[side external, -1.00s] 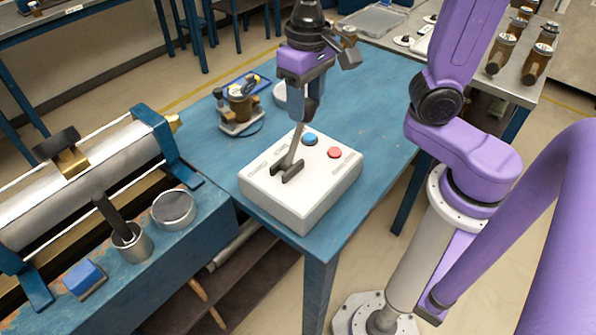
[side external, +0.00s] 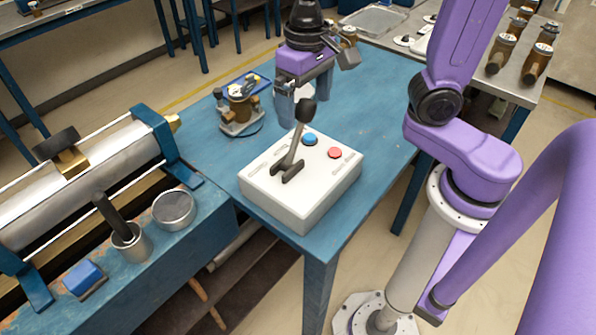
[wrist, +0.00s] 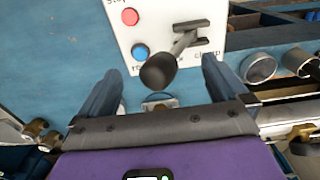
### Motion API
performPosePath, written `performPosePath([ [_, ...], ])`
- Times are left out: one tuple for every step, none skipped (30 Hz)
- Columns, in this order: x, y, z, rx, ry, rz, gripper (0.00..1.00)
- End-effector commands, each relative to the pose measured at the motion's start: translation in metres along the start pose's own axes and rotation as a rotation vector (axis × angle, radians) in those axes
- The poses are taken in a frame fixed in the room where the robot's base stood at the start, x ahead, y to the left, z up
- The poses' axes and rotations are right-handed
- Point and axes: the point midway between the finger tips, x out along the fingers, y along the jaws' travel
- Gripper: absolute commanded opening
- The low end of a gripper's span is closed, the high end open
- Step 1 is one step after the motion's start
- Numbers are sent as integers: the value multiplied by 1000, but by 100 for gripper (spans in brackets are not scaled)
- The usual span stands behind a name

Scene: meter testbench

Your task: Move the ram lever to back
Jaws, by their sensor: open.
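The ram lever (side external: 296,140) is a grey metal shaft with a black knob, standing in a dark slot on top of a white control box (side external: 315,207). It tilts toward my gripper's side, up and to the right in the side view. In the wrist view the lever's knob (wrist: 158,71) shows large, just beyond and between the fingertips. My gripper (side external: 310,98) is open and empty, behind the knob in the side view and apart from it. Its two fingers also show in the wrist view (wrist: 165,85). A blue button (side external: 310,139) and a red button (side external: 335,153) sit beside the lever.
The box stands on a blue table (side external: 395,125). A small brass and metal device (side external: 240,112) stands behind it to the left. A bench at left holds a large metal cylinder (side external: 85,180), a metal cup (side external: 132,243) and a round tin (side external: 174,208). Table space right of the box is clear.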

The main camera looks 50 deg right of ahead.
Motion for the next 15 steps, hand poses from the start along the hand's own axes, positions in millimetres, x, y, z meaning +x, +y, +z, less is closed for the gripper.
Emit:
performPosePath([
  [-2, 0, 0, 1, 1, -1, 100],
  [-3, 0, 0, 1, 2, -2, 100],
  [-5, 0, 0, 1, 2, -2, 100],
  [-7, 0, -1, 1, 2, -2, 100],
  [-9, 0, -1, 1, 2, -2, 100],
  [-11, 0, -1, 1, 3, -2, 100],
  [-12, 0, -1, 1, 2, -2, 100],
  [-14, 0, -1, 1, 1, -1, 100],
  [-16, 0, -1, 1, 1, -1, 100],
  [-17, 0, -1, 0, 2, -2, 100],
  [-19, 0, -1, 0, 2, -2, 100],
  [-21, 0, -1, 0, 2, -2, 100],
  [-22, 0, 0, 0, 2, -2, 100],
  [-24, 0, 0, 0, 2, -2, 100],
  [-26, 0, 0, 0, 2, -2, 100],
])
